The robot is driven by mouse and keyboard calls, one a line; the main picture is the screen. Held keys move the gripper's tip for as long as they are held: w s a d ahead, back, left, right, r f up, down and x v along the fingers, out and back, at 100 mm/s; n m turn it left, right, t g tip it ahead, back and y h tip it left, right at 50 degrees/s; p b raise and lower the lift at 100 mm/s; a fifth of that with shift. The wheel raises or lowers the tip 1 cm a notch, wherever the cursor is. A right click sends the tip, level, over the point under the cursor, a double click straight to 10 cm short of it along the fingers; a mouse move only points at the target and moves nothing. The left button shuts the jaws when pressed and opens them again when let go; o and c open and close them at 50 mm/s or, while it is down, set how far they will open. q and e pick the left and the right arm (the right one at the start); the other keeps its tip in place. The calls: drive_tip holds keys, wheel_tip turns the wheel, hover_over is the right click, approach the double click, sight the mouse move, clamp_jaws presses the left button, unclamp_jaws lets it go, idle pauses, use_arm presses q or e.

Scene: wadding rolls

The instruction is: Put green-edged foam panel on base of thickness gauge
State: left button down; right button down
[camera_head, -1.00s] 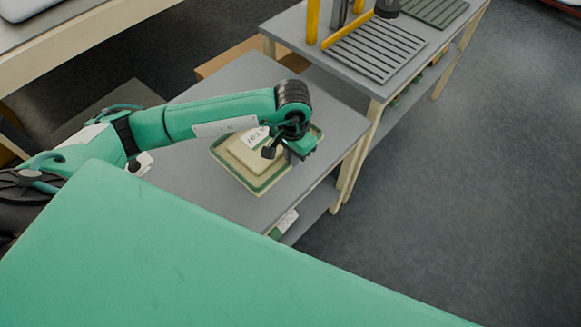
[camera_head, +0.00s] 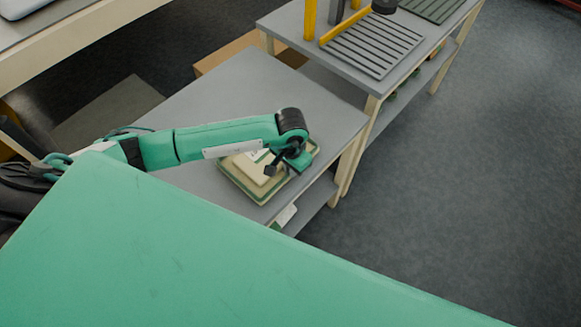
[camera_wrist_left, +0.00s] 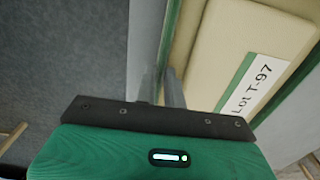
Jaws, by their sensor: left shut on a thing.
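The green-edged foam panel (camera_head: 240,179) is cream with a green border and sits low over the near right part of the grey table; I cannot tell whether it touches the table. A smaller raised cream part with a white label shows on top. In the left wrist view the label reads "Lot T-97" beside the panel's cream face (camera_wrist_left: 222,50). My left gripper (camera_head: 284,166) is shut on the panel's edge; its fingers (camera_wrist_left: 162,88) show at that edge. The thickness gauge's grey ribbed base (camera_head: 372,46) stands on the farther table, with a yellow post. My right gripper is not in view.
The grey table (camera_head: 215,100) has clear top behind my left arm. A gap separates it from the farther table (camera_head: 295,22), which also bears a dark green ribbed plate (camera_head: 432,8). A cardboard-brown box (camera_head: 232,52) lies behind. Open floor is at right.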

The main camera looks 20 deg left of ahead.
use_arm(q)
drive_tip(key=c, duration=1.5)
unclamp_jaws()
drive_tip(key=shift+f, duration=0.1)
